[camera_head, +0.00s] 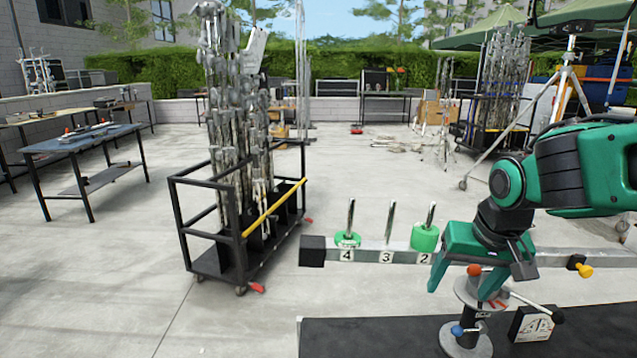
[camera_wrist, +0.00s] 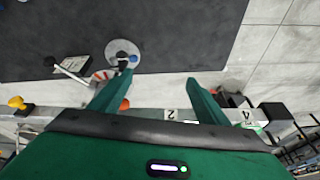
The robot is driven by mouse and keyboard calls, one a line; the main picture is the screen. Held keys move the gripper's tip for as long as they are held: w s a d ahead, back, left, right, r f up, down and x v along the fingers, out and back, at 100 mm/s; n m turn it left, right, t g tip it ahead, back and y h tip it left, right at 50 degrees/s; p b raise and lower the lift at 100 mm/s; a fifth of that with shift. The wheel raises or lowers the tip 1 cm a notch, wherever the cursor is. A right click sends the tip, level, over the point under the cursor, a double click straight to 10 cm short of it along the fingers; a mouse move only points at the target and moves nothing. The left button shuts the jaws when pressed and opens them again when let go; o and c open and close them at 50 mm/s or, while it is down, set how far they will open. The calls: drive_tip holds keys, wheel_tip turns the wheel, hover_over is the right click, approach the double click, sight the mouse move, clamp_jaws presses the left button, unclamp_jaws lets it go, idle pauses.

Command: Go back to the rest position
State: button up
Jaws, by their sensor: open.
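My gripper (camera_head: 463,290) hangs from the green arm at the right of the head view, in front of the numbered rail (camera_head: 400,256). It is open, and in the wrist view nothing shows between its two green fingers (camera_wrist: 152,78). A green piece (camera_head: 347,240) sits on the peg marked 4 and another green piece (camera_head: 425,238) on the peg marked 2. The peg marked 3 (camera_head: 389,222) is bare. Part of the rail to the right is hidden behind my gripper and arm.
A small stand with a round disc (camera_head: 466,343) and a black labelled box (camera_head: 531,324) stand on the dark surface (camera_head: 380,338), close below my gripper. A wheeled cart (camera_head: 243,262) full of metal stands is left of the rail. Open paving (camera_head: 120,270) lies further left.

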drive_tip(key=s+d+f+m+g, duration=0.2)
drive_tip(key=s+d, duration=0.5)
drive_tip(key=s, duration=0.3)
drive_tip(key=s+d+f+m+g, duration=0.2)
drive_tip(key=s+d, duration=0.5)
drive_tip(key=s, duration=0.3)
drive_tip(key=shift+s+f, duration=0.25)
drive_tip(key=shift+s, duration=0.05)
drive_tip(key=shift+w+f, duration=0.25)
drive_tip(key=shift+w, duration=0.4)
